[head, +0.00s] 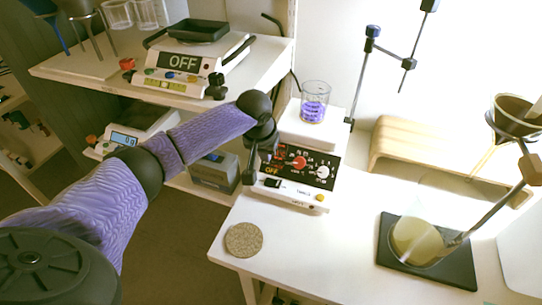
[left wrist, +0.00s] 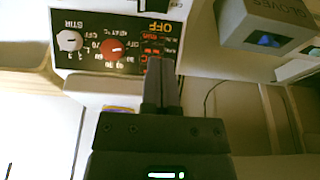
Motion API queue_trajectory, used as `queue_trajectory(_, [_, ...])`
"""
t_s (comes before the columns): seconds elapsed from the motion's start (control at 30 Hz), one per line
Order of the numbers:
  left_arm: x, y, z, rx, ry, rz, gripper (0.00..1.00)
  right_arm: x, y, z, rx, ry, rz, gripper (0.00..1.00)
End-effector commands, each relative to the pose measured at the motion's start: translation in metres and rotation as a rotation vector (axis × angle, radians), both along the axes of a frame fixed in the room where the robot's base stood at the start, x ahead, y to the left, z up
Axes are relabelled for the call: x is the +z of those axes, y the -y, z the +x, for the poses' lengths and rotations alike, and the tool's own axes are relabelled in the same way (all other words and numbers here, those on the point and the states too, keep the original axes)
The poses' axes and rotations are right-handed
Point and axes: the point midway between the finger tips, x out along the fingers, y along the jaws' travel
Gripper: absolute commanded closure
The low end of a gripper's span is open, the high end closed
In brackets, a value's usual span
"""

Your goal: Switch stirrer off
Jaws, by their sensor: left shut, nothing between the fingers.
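The stirrer (head: 319,165) is a white hotplate unit with a black front panel, carrying a red knob (head: 299,162) and a white knob (head: 322,171). Orange "OFF" lettering shows at the panel's lower left. A beaker (head: 314,103) of purple liquid stands on its plate. In the left wrist view the panel (left wrist: 118,48) appears upside down, with the white knob (left wrist: 69,41) marked STIR, the red knob (left wrist: 113,48) and yellow "OFF" lettering. My left gripper (head: 250,180) is shut and empty at the panel's left end; its fingertips (left wrist: 161,66) overlap the panel's edge. I cannot tell whether they touch.
A second device reading OFF (head: 184,63) stands on the shelf at the left. A grey glove box (head: 214,172) sits below it. A cork disc (head: 243,240) lies at the table's front left. A flask (head: 416,240) on a black base and a wooden stand (head: 400,150) are right.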

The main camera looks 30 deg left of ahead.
Motion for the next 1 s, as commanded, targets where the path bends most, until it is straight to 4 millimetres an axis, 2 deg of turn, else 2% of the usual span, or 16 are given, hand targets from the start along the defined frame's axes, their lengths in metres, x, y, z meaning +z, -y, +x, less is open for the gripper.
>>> queue_trajectory(0.03, [0.015, -0.002, -0.003, 0.0, 0.003, 0.0, 1.0, 0.01, -0.003, 0.004, 0.0, 0.01, 0.006, 0.21])
queue_trajectory(0.23, [0.038, -0.006, -0.013, 0.0, 0.001, 0.0, 1.0, 0.019, -0.014, 0.012, -0.005, 0.031, 0.024, 0.21])
queue_trajectory(0.4, [0.041, -0.006, -0.015, 0.0, 0.0, -0.001, 1.0, 0.02, -0.015, 0.018, -0.006, 0.04, 0.026, 0.21])
queue_trajectory(0.8, [0.039, -0.005, -0.015, -0.005, -0.002, -0.001, 1.0, 0.019, -0.012, 0.017, -0.006, 0.037, 0.021, 0.21])
queue_trajectory(0.87, [0.032, 0.004, -0.019, -0.038, -0.01, -0.001, 1.0, 0.019, -0.012, 0.016, -0.006, 0.036, 0.02, 0.21])
queue_trajectory(0.9, [0.022, 0.016, -0.025, -0.082, -0.02, 0.001, 1.0, 0.019, -0.012, 0.016, -0.006, 0.036, 0.02, 0.21])
queue_trajectory(0.97, [0.0, 0.044, -0.041, -0.182, -0.037, -0.001, 1.0, 0.019, -0.011, 0.016, -0.006, 0.035, 0.02, 0.21])
queue_trajectory(1.0, [-0.016, 0.067, -0.056, -0.262, -0.043, -0.009, 1.0, 0.02, -0.011, 0.015, -0.006, 0.034, 0.019, 0.21])
